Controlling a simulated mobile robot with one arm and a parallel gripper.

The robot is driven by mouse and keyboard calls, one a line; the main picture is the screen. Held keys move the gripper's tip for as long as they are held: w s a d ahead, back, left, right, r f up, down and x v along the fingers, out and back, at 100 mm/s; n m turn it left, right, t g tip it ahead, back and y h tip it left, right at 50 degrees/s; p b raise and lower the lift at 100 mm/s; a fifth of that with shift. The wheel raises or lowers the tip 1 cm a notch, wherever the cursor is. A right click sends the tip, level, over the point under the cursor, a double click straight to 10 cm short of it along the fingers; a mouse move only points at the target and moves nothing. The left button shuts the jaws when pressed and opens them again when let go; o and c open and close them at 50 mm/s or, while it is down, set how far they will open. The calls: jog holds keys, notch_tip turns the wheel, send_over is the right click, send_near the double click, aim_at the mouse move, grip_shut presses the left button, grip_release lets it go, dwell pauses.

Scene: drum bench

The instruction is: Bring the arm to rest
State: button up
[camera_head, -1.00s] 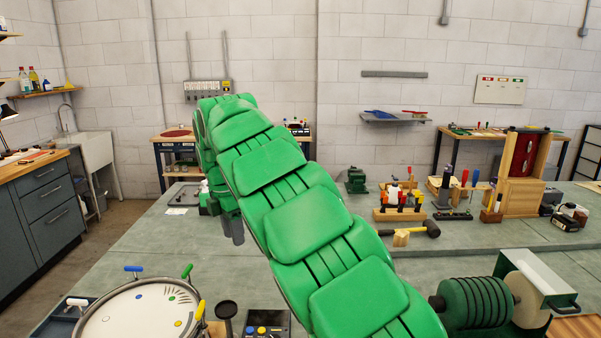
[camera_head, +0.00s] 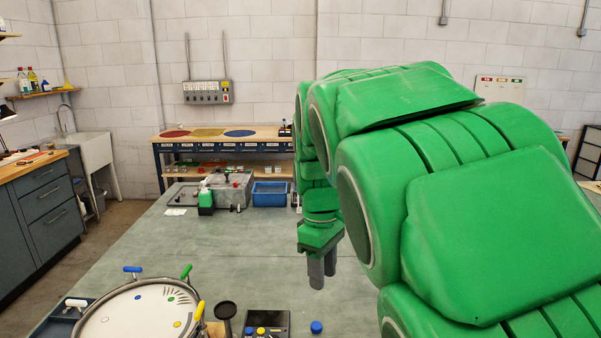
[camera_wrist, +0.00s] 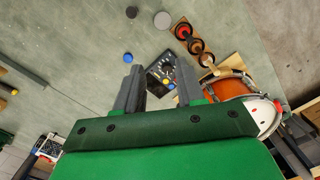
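My green arm fills the right half of the head view, and its end with my gripper (camera_head: 323,270) hangs down over the grey bench. In the wrist view my gripper (camera_wrist: 160,90) has its two grey fingers spread apart, with nothing between them. The fingers point down toward the bench top, clear of its surface.
A drum (camera_head: 138,310) stands at the bench's front left, beside a small dark device (camera_head: 266,324) and a blue cap (camera_head: 316,327). A blue bin (camera_head: 270,193) and a grey box (camera_head: 232,188) stand farther back. The middle left of the bench (camera_head: 160,245) is clear.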

jog(key=s+d+f+m, duration=0.2)
jog(key=s+d+m, duration=0.1)
jog(key=s, duration=0.6)
jog(key=s+d+f+m, duration=0.3)
jog(key=s+d+m, duration=0.1)
jog(key=s, duration=0.6)
jog(key=s+d+f+m+g, duration=0.1)
jog(key=s+d+f+m, duration=0.2)
jog(key=s, duration=0.6)
jog(key=shift+s+d+f+m+y, duration=0.15)
jog(key=shift+s+d+m+y, duration=0.2)
jog(key=shift+m, duration=0.25)
